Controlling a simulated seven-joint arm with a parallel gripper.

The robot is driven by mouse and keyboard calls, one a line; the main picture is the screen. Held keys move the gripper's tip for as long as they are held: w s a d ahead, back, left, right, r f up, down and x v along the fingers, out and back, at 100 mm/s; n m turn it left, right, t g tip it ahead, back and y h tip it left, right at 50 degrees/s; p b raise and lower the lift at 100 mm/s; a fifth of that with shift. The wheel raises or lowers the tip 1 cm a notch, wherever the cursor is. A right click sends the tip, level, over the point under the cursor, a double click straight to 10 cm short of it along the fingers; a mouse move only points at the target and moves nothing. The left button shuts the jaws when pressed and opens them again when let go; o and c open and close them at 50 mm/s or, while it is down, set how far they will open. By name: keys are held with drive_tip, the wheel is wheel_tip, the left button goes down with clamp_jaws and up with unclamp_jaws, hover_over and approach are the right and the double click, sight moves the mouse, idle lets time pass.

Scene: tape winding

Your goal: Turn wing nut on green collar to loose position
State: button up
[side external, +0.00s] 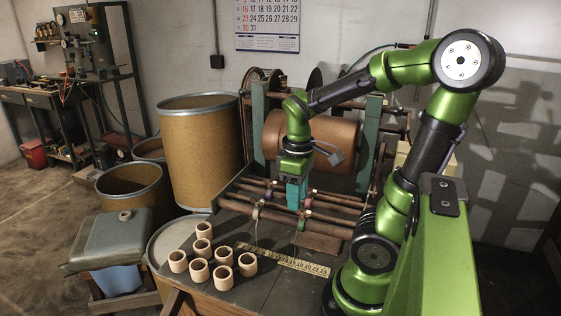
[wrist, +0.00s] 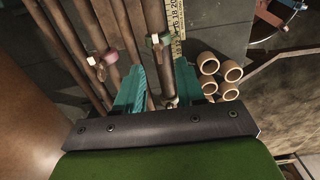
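The green collar (wrist: 163,40) sits on a rod in the wrist view, with a small pale wing nut (wrist: 154,38) on it. It also shows in the side view (side external: 303,222), to the right of my gripper and lower in the picture. My gripper (wrist: 160,72) is open and empty, its teal fingers apart on either side of a rod, short of the green collar. In the side view my gripper (side external: 297,193) points down over the rods. A second collar, purplish with a pale nut (wrist: 97,63), is on another rod to the left in the wrist view.
Several beige cups (side external: 203,256) stand on the bench at the front left. A yellow ruler (side external: 283,260) lies beside the rods. A large copper-brown roll (side external: 340,150) stands behind my gripper. Another collar (side external: 257,211) sits left of my gripper.

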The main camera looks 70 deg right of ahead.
sight(303, 213)
drive_tip(key=shift+f, duration=1.55)
drive_tip(key=shift+c, duration=0.2)
clamp_jaws()
